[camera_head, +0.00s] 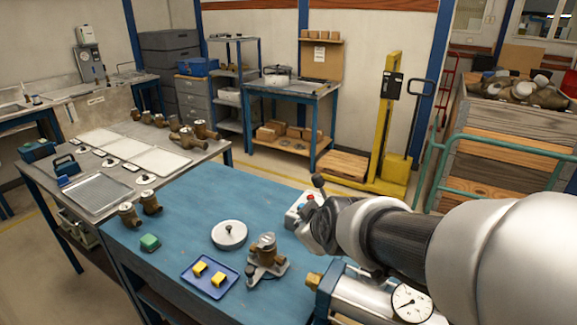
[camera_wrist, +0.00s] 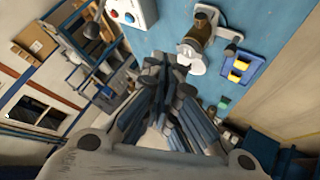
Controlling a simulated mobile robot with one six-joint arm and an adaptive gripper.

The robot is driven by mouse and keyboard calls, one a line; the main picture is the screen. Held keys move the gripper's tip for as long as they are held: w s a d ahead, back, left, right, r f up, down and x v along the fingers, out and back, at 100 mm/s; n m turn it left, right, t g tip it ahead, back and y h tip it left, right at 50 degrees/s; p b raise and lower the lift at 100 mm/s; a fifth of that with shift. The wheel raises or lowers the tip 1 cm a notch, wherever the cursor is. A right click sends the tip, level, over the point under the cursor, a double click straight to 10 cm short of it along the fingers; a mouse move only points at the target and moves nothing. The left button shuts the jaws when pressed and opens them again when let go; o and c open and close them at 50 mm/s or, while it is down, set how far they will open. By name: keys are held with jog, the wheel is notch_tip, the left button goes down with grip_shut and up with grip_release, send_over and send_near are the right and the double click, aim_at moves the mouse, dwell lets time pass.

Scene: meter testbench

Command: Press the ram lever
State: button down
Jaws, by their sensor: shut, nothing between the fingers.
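The ram lever (camera_head: 318,184) has a dark round knob and stands up at the control box (camera_head: 299,211), just beyond the end of my arm in the head view. In the wrist view the dark knob (camera_wrist: 91,30) is at the upper left, beside the light box (camera_wrist: 137,12) with its red and blue buttons. My gripper (camera_wrist: 167,65) is shut and empty in the wrist view, with the knob apart from its fingers, up and to the left. In the head view my arm's wrist covers part of the box, and I cannot make out the fingertips there.
A brass meter (camera_head: 266,250) on a grey fixture stands on the blue bench (camera_head: 190,215). A blue tray (camera_head: 211,289) with yellow pieces, a white round dish (camera_head: 229,235) and a green block (camera_head: 150,242) are near it. A cylinder with a pressure gauge (camera_head: 411,303) lies beneath my arm.

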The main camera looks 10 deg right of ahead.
aim_at(323, 194)
jog(key=w+f+n+t+h+p, duration=0.2)
jog(key=w+f+n+t, duration=0.1)
jog(key=w, duration=0.7)
jog(key=w+a+f+n+t+h+p, duration=0.1)
jog(key=w+f+n+t+p, duration=0.1)
jog(key=w+f+n, duration=0.4)
jog(key=w+n+t, duration=0.1)
jog(key=w, duration=0.3)
jog(key=shift+w+n+t+h, duration=0.4)
jog(key=shift+w+f, duration=0.1)
jog(key=w, duration=0.3)
jog(key=w+d+f+b, duration=0.1)
jog(key=w, duration=0.2)
jog(key=w+b, duration=0.1)
jog(key=w, duration=0.2)
jog(key=shift+w+d+f, duration=0.2)
jog(key=shift+d, duration=0.05)
jog(key=d, duration=0.1)
jog(key=s+d, duration=0.1)
jog(key=d+r+b, duration=0.1)
jog(key=shift+s+d+r, duration=0.1)
jog(key=shift+s+d, duration=0.1)
jog(key=shift+s, duration=0.05)
jog(key=shift+s+a+r, duration=0.1)
